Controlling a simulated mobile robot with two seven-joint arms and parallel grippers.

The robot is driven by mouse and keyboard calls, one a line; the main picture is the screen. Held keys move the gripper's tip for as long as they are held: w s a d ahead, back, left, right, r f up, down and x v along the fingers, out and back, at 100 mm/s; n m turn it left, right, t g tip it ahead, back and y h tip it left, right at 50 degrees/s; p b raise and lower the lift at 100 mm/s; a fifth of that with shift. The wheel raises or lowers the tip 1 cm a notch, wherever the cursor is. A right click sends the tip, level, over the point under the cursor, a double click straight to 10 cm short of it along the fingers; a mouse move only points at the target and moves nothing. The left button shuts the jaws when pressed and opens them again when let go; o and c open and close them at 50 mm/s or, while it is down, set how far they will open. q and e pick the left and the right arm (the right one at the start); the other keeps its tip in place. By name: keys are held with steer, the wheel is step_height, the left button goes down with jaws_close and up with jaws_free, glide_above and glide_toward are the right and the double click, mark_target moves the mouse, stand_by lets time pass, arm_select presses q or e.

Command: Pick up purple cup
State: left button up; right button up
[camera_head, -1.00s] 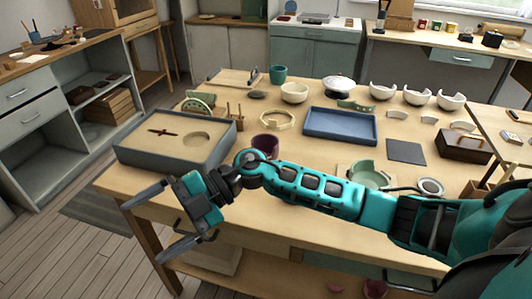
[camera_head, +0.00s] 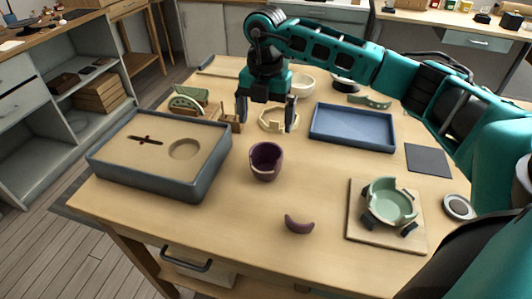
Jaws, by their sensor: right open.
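The purple cup (camera_head: 265,163) stands upright on the wooden table, right of the grey sand-filled tray. A piece is broken out of its rim. A curved purple shard (camera_head: 299,225) lies on the table in front of it, to the right. My right gripper (camera_head: 267,122) points down with its two fingers apart and nothing between them. In the picture it is just above and behind the cup, not touching it. My left gripper is not in view.
A grey sand tray (camera_head: 205,178) stands at the left. A blue tray (camera_head: 352,140) lies behind, to the right. A broken green cup (camera_head: 389,201) sits on a wooden board (camera_head: 370,237) at the right. A cream ring (camera_head: 268,124) lies behind the gripper.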

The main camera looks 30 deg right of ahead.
glide_above(266, 159)
steer(key=s+a, duration=0.1)
steer(key=s, duration=0.1)
step_height(266, 159, down, 7)
steer(key=shift+w+a+f, duration=0.1)
steer(key=shift+w+f, duration=0.05)
steer(key=shift+s+a+f, duration=0.1)
steer(key=shift+s+f, duration=0.05)
steer(key=shift+f, duration=1.2)
steer(key=shift+s+f, duration=0.15)
steer(key=shift+f, duration=1.2)
steer(key=shift+c, duration=0.4)
steer(key=shift+r, duration=0.1)
steer(key=c, duration=0.6)
